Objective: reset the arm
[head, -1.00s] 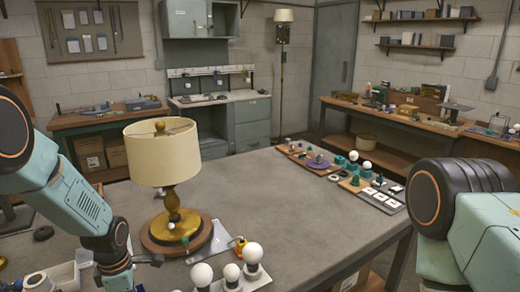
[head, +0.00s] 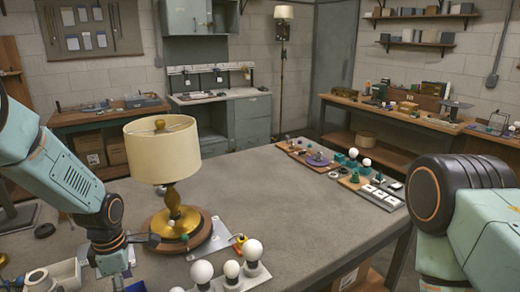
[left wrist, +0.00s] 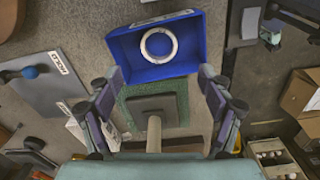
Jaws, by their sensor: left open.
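My left arm comes in from the left in the head view, its wrist low beside the table lamp. My left gripper (left wrist: 160,90) is open in the left wrist view, its two fingers spread apart with nothing seen held between them.
White bulbs (head: 232,269) stand in a holder at the table's front. Trays of small parts (head: 375,190) lie at the table's right far corner. A blue bin (left wrist: 190,62) with a white ring (left wrist: 158,45) shows beyond my left gripper. The table's middle is clear.

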